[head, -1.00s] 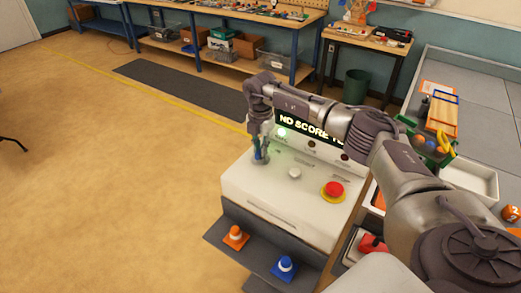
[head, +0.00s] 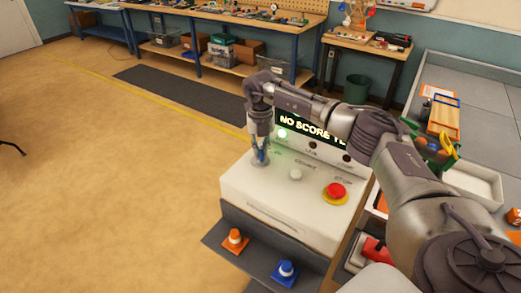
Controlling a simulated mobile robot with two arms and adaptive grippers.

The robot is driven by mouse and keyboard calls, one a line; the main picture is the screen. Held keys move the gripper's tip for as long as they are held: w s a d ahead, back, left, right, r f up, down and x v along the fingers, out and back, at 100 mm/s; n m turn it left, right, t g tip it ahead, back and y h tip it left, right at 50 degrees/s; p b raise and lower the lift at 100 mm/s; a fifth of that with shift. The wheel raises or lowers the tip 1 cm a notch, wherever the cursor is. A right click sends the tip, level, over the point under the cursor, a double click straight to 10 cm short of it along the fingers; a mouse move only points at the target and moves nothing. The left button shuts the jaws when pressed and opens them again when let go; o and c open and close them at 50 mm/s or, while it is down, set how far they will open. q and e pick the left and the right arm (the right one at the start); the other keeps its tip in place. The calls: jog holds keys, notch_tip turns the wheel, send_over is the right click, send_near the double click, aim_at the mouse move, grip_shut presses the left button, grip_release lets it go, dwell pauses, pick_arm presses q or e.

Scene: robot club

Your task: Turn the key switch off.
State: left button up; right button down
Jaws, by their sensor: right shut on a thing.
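The white control console (head: 290,205) stands in the middle of the head view. My right gripper (head: 261,160) points down at the left end of the console's top. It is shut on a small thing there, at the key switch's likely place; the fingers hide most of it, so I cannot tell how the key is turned. A white button (head: 296,174) and a red stop button (head: 336,192) on a yellow ring sit to the right. My left gripper is out of view.
A white tray (head: 474,181) and a green bin of balls lie at the right.

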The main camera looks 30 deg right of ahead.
aim_at(260, 150)
jog(key=shift+r+n, duration=0.1)
jog(key=shift+n, duration=0.2)
jog(key=c, duration=1.2)
grip_release()
jog(key=shift+o, duration=0.2)
notch_tip(260, 150, up, 12)
